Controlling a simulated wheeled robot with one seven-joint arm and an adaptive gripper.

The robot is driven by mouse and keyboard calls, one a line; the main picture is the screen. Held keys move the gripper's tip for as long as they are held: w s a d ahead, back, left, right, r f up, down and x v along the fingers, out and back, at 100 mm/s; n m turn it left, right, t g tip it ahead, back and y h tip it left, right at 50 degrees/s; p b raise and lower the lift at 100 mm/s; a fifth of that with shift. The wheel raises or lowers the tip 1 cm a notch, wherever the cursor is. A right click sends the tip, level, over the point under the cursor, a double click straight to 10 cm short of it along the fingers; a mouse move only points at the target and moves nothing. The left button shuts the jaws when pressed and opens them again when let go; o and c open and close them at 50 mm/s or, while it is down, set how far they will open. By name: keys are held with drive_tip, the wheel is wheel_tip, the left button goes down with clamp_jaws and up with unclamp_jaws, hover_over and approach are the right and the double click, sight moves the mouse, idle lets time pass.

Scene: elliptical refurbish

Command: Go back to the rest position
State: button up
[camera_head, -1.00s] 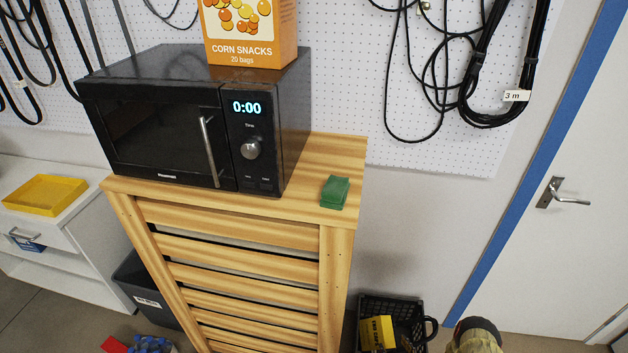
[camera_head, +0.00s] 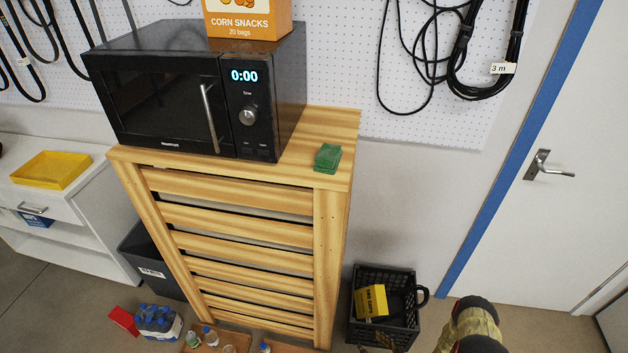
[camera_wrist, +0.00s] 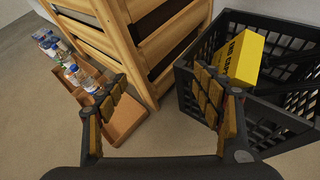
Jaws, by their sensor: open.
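My gripper (camera_wrist: 160,105) is open in the wrist view, with nothing between its two fingers. It hangs above the floor, in front of the wooden slatted cabinet (camera_wrist: 125,45) and the black crate (camera_wrist: 275,125). The right finger overlaps the crate's near-left side in the picture; I cannot tell whether they touch. In the head view, part of my arm (camera_head: 475,325) shows at the bottom right, just right of the crate (camera_head: 384,335). The gripper's fingers are not clearly seen there.
A black microwave (camera_head: 165,90) and a green block (camera_head: 327,158) stand on the cabinet (camera_head: 333,250). A yellow box (camera_head: 371,301) lies in the crate. Bottles in a wooden tray (camera_wrist: 122,125) stand left of my gripper. A door (camera_head: 540,220) is at the right.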

drive_tip(key=s+a+r+n+g+y+b, duration=0.1)
drive_tip(key=s+a+r+n+g+y, duration=0.15)
drive_tip(key=r+n+g, duration=0.75)
drive_tip(key=s+a+r+n+g+y+b, duration=0.15)
drive_tip(key=s+a+r+n, duration=0.25)
drive_tip(key=r, duration=1.3)
drive_tip(key=s+d+r+n+h+b, duration=0.1)
drive_tip(key=s+d+r+n+h, duration=0.2)
drive_tip(key=r, duration=0.6)
drive_tip(key=s+d+r+n+h, duration=0.1)
drive_tip(key=s+r+n+h, duration=0.2)
drive_tip(key=r+n, duration=0.5)
drive_tip(key=s+d+r+n+h+b, duration=0.1)
drive_tip(key=s+d+r+n+h, duration=0.15)
drive_tip(key=r, duration=0.85)
drive_tip(key=s+a+r+n+t+h+b, duration=0.1)
drive_tip(key=s+a+r+t, duration=0.1)
drive_tip(key=r, duration=0.5)
drive_tip(key=s+a+r+n+t+h+b, duration=0.1)
drive_tip(key=s+r+t, duration=0.3)
drive_tip(key=r, duration=0.4)
drive_tip(key=shift+a+r+n+t+h+b, duration=0.15)
drive_tip(key=shift+a+n+t+h+b, duration=0.25)
drive_tip(key=shift+a+n, duration=0.3)
